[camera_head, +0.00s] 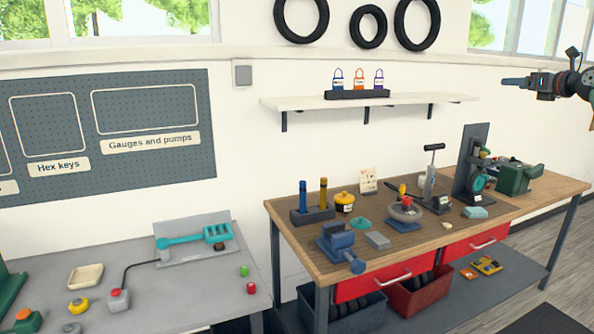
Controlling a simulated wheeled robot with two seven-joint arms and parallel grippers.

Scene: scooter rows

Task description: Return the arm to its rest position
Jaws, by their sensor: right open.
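My right gripper (520,82) is at the upper right of the head view, raised in the air in front of the white wall. Its fingers point left and nothing shows between them. It is well above the wooden workbench (455,236) and to the right of the wall shelf. Only the end of the right arm (572,82) shows, coming in from the right edge. My left gripper is not in view.
The workbench carries a blue vise (341,246), a pump (430,180), a green machine (514,176) and small items. A shelf (400,99) with several padlocks is above. A grey table (190,295) stands left, below a pegboard (110,165). Floor (575,255) shows at right.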

